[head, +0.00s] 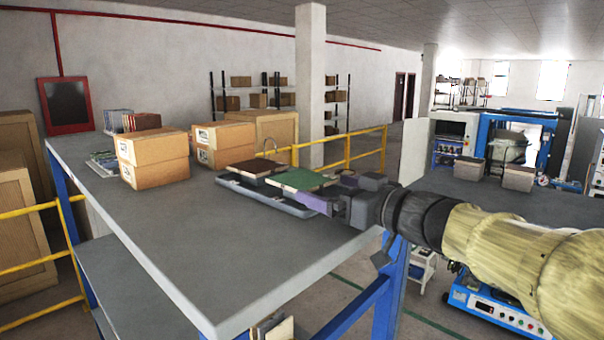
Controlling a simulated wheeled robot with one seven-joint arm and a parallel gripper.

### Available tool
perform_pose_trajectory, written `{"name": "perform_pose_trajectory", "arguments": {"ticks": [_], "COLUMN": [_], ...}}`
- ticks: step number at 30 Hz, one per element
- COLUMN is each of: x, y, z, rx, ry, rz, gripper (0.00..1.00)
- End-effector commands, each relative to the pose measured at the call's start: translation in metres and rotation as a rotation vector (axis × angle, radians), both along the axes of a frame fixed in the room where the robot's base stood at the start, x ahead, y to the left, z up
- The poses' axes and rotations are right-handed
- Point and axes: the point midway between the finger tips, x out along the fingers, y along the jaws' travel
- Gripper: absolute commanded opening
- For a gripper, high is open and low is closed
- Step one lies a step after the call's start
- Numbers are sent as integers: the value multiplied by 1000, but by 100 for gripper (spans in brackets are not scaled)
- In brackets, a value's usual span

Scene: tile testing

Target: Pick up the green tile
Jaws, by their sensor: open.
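The green tile (296,178) lies flat on a grey tray (241,186) near the far right edge of the grey table. A dark brown tile (258,167) lies beside it to the left on the same tray. My gripper (330,190) reaches in from the right at the near right side of the green tile. It is open, low over the tray's right end. The fingertips are small and partly hidden, so I cannot tell whether they touch the tile.
Cardboard boxes (153,159) stand on the table left of the tray. Stacked tiles (130,121) and a small pile (102,160) lie farther left. The front of the tabletop (220,255) is clear. A yellow railing (366,150) runs behind the table.

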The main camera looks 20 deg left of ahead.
Motion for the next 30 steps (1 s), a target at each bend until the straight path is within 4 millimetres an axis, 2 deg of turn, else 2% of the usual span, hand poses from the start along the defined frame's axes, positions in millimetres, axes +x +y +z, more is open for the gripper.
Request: {"name": "perform_pose_trajectory", "arguments": {"ticks": [1, 5, 20, 26, 30], "x": [3, 7, 8, 8, 7], "y": [8, 16, 16, 16, 16], "z": [2, 1, 0, 0, 1], "rx": [0, 0, 1, 1, 1], "ry": [2, 0, 0, 0, -2], "rz": [1, 1, -1, -1, -1], "gripper": [100, 100, 100, 65, 62]}}
